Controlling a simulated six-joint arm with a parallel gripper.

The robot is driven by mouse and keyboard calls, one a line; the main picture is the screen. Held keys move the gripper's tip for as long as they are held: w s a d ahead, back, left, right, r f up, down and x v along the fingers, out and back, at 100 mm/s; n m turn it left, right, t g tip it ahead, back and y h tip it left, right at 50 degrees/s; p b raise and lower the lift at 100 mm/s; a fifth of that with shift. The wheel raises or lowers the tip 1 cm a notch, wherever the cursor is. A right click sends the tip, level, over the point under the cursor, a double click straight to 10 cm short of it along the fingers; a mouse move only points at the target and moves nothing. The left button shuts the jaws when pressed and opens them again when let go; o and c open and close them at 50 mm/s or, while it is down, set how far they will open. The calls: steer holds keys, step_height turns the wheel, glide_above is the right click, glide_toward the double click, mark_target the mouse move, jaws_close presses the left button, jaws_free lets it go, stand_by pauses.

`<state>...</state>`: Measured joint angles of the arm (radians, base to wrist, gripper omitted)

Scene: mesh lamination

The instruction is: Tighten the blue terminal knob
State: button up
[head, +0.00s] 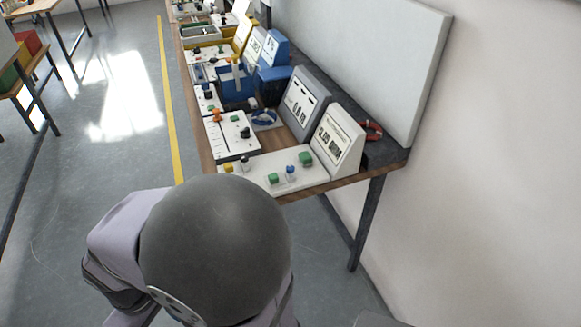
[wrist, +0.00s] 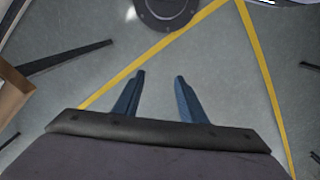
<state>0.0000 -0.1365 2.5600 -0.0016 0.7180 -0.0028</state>
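The blue terminal knob (head: 290,170) stands on a white base plate (head: 255,188) at the near end of the workbench in the head view. The knob is not visible in the wrist view, and my gripper's fingers are not visible in the head view.
A white display panel (head: 338,140) rises behind the plate, with a grey panel (head: 303,103) beyond it. A yellow knob (head: 228,167) and a dark-topped knob (head: 244,162) are on the plate's left. A red ring (head: 371,131) lies at right. Open floor (head: 90,150) lies left of the bench.

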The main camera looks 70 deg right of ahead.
mark_target(293, 172)
steer(key=shift+d+f+b, duration=0.15)
steer(key=shift+f+b, duration=0.15)
steer(key=shift+c, duration=0.5)
steer(key=w+d+f+m+t+y+b, duration=0.25)
steer(key=w+d+f+y+b, duration=0.3)
steer(key=b, duration=0.55)
steer(key=w+d+t+b, duration=0.3)
steer(key=d+t+b, duration=0.4)
steer(key=d, duration=0.7)
steer(key=s+d+r+m+t+h+b, duration=0.1)
steer(key=s+d+h, duration=0.3)
steer(key=d, duration=0.6)
steer(key=s+d+r+m+t+h+b, duration=0.1)
steer(key=s+d+t+h+b, duration=0.2)
steer(key=s+d+h, duration=0.2)
steer(key=s+d+r+m+t+h+b, duration=0.1)
steer(key=s+d+h, duration=0.3)
steer(key=s+d, duration=0.5)
steer(key=shift+s+d+r+t+h+b, duration=0.1)
steer(key=shift+d+t+b, duration=0.15)
steer(key=shift+d, duration=0.95)
steer(key=shift+s+d+t+h+b, duration=0.15)
steer(key=shift+d+t+b, duration=0.1)
steer(key=shift+d, duration=0.95)
steer(key=shift+s+d+r+t+h+b, duration=0.15)
steer(key=shift+d+t, duration=0.1)
steer(key=shift+d, duration=0.95)
steer(key=shift+p+x, duration=0.75)
steer(key=shift+x, duration=3)
